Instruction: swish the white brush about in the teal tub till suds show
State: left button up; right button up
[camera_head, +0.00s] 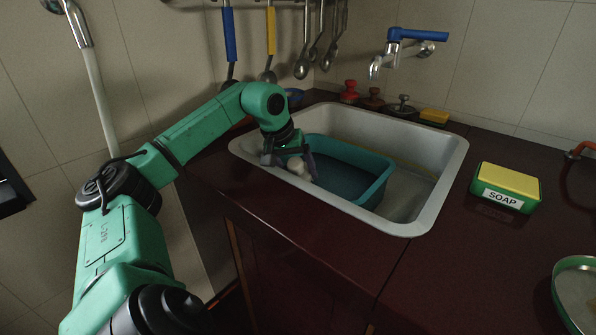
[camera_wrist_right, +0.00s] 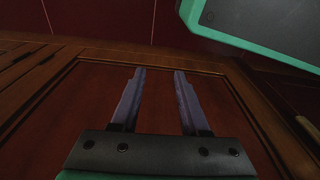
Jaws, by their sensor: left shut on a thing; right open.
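The teal tub (camera_head: 378,183) sits in the grey sink (camera_head: 421,222) in the head view, with dark contents inside. No suds can be made out on them. My left gripper (camera_head: 296,170) is at the tub's left edge, pointing down, and is shut on the white brush (camera_head: 302,168). Only a small pale part of the brush shows; the fingers hide the rest, and I cannot tell whether it touches the contents. My right gripper (camera_wrist_right: 152,98) is open and empty in the right wrist view, in front of a dark red cabinet door.
A soap box (camera_head: 505,188) with a yellow top stands right of the sink. A blue-handled tap (camera_head: 405,45) is above the sink's back. A green-rimmed round thing (camera_head: 578,295) is at the right edge. The counter in front is clear.

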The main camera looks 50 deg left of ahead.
dwell(0.5)
pick_arm(q)
jog(key=shift+f, duration=0.2)
jog(key=shift+r, duration=0.35)
jog(key=shift+a, duration=0.1)
jog(key=shift+a, duration=0.65)
